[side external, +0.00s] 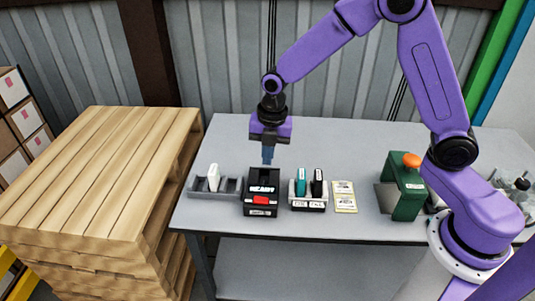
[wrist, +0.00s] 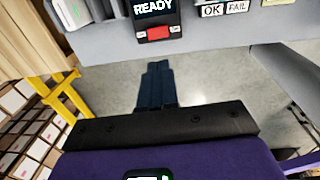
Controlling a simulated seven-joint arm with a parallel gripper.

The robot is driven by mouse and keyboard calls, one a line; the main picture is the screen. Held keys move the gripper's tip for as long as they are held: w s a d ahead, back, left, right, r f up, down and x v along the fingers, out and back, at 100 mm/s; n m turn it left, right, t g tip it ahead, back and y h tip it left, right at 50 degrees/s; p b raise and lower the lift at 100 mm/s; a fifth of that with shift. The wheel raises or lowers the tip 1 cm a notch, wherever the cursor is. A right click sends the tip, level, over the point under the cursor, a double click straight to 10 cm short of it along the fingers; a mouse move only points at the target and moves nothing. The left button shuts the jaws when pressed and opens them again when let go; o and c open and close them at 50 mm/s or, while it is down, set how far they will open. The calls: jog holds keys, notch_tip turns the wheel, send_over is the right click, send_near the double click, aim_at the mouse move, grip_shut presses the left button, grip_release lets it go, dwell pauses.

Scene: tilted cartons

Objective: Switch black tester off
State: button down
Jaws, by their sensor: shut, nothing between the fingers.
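The black tester (side external: 250,181) stands upright near the front edge of the table. Its display reads READY, and a red switch (side external: 263,200) is on its front. In the wrist view the tester (wrist: 180,30) is cut off by the top edge, with the display lit and the red switch (wrist: 158,33) in sight. My gripper (side external: 267,160) is shut and empty, pointing down above the tester and apart from it. In the wrist view its fingers (wrist: 157,68) are together, below the switch in the picture. Which way the switch is set is not clear.
A grey rack (side external: 203,194) with a white piece is left of the tester. A holder marked OK and FAIL (side external: 308,205) with teal and black pieces is right of it, then yellow cards (side external: 344,196) and a green device (side external: 408,202) with an orange knob. The table behind is clear.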

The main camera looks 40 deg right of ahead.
aim_at(259, 199)
jog(key=shift+w+r+t, duration=0.1)
jog(key=shift+t, duration=0.2)
dwell(0.5)
jog(key=f, duration=0.4)
jog(key=w+a+f, duration=0.1)
jog(key=f, duration=0.8)
jog(key=shift+w+a+f, duration=0.25)
jog(key=shift+a+f, duration=0.05)
jog(key=shift+f, duration=0.1)
jog(key=shift+w+a+f, duration=0.1)
jog(key=shift+a+f, duration=0.1)
jog(key=shift+f, duration=0.05)
jog(key=shift+d+f, duration=0.1)
jog(key=shift+s+d, duration=0.15)
jog(key=shift+s, duration=0.05)
